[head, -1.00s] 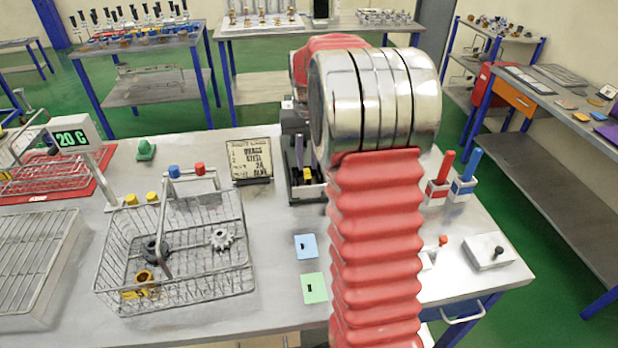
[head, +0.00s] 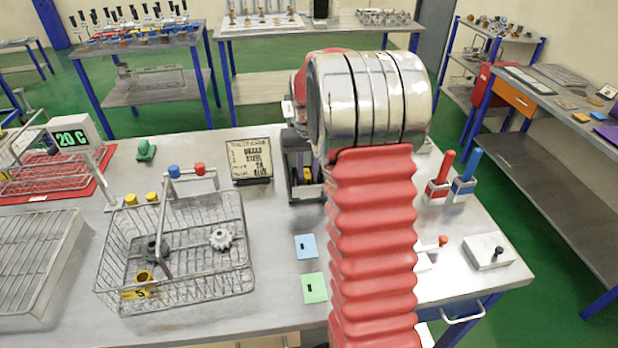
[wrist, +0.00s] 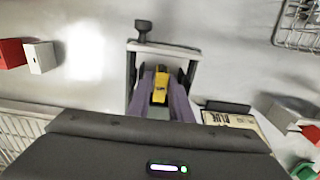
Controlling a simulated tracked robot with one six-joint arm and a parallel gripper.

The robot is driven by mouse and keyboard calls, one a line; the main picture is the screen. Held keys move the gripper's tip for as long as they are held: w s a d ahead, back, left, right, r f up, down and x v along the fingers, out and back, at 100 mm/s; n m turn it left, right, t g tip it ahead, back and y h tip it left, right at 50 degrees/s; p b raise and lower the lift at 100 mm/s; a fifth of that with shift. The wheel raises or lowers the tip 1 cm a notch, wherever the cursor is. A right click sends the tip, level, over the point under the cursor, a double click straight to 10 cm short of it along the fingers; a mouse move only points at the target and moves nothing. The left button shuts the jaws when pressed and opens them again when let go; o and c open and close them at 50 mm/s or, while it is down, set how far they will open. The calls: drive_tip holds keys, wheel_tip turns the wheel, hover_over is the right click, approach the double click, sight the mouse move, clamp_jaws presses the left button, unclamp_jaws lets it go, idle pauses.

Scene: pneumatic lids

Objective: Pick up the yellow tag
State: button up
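A yellow piece that looks like the tag (wrist: 160,84) shows in the wrist view, between the two purple fingers of my gripper (wrist: 160,78). It lies inside a grey open-topped holder (wrist: 132,64) with a black knob. In the head view the holder (head: 306,191) stands behind my arm, with a sliver of yellow showing inside. The fingers reach into the holder, close to both sides of the yellow piece. I cannot tell whether they touch it. Another yellow tag-like piece (head: 143,293) lies in the wire basket.
The wire basket (head: 176,303) stands at the left with metal parts in it. A blue tag (head: 306,246) and a green tag (head: 314,288) lie flat beside my arm. A lettered sign (head: 250,160) stands left of the holder. Red and blue levers (head: 445,170) stand right.

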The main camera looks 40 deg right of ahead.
sight(308, 174)
drive_tip(key=shift+c, duration=0.2)
clamp_jaws()
drive_tip(key=shift+r, duration=0.1)
wheel_tip(308, 174, up, 18)
idle(0.8)
idle(0.6)
